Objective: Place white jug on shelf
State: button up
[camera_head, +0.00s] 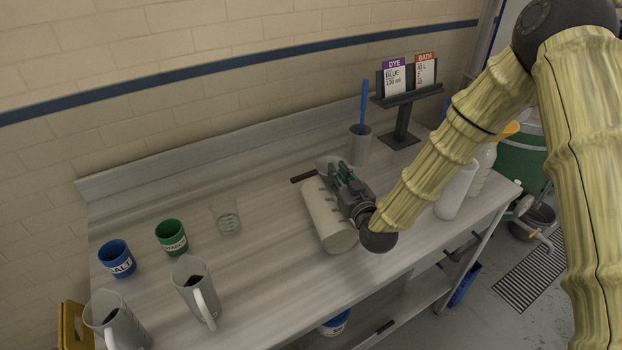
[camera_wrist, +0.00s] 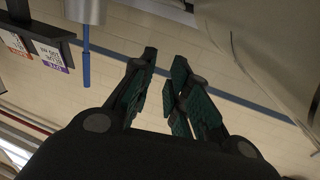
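A white, rounded cylindrical vessel (camera_head: 325,222), which looks like the white jug, is on the steel table beside my gripper; its handle cannot be made out clearly. My gripper (camera_head: 335,168) is just right of and behind it, low over the table. In the wrist view, the fingers (camera_wrist: 165,70) are apart with nothing between them. A large pale surface (camera_wrist: 255,45), probably the same vessel, fills the upper right there, outside the fingers. A lower shelf (camera_head: 405,308) shows under the table, partly hidden by the tabletop.
Two grey jugs (camera_head: 194,285) (camera_head: 115,322), blue (camera_head: 117,258) and green (camera_head: 171,237) cups and a clear beaker (camera_head: 227,218) stand left. A holder with a blue stick (camera_head: 360,147), card stand (camera_head: 403,125) and white bottles (camera_head: 455,190) stand right.

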jog(key=shift+f+p+x, duration=0.2)
jog(key=shift+p+x, duration=1.05)
jog(key=shift+x, duration=1.15)
grip_shut()
grip_release()
jog(key=shift+s, duration=0.1)
